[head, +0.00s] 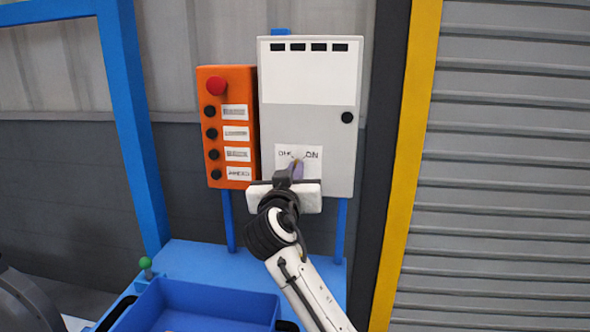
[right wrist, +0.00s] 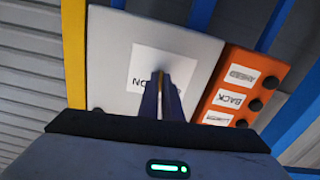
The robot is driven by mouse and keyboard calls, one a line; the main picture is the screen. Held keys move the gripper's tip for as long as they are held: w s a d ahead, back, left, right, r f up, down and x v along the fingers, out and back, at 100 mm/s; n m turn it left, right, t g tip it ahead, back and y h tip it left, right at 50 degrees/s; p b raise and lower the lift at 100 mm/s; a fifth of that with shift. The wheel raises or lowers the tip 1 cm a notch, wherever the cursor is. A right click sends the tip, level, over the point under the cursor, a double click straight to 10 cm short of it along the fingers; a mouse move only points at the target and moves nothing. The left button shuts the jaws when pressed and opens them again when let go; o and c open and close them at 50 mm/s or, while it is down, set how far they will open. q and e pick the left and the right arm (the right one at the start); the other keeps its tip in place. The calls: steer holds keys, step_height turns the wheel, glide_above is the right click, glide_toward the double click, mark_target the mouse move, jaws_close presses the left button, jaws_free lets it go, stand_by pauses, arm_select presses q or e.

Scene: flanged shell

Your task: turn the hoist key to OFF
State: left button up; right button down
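The hoist key (head: 297,170) shows as a small purplish shape on a white label (head: 312,153) marked OFF at left and ON at right, low on a pale grey cabinet (head: 310,110). My right gripper (head: 290,180) is at the key, its dark fingers reaching the label. In the right wrist view the fingers (right wrist: 160,90) stand close together with a narrow gap, over the middle of the upside-down label (right wrist: 143,68). They appear closed on the key, which they mostly hide there. Which way the key points is hard to tell. My left gripper is not in view.
An orange button box (head: 228,105) with a red knob (head: 216,85) hangs just left of the cabinet. A blue bin (head: 200,305) stands below on a blue bench. A yellow post (head: 408,170) and a grey shutter are at right.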

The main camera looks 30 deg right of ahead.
steer(key=shift+n, duration=3.7)
steer(key=c, duration=2)
jaws_free()
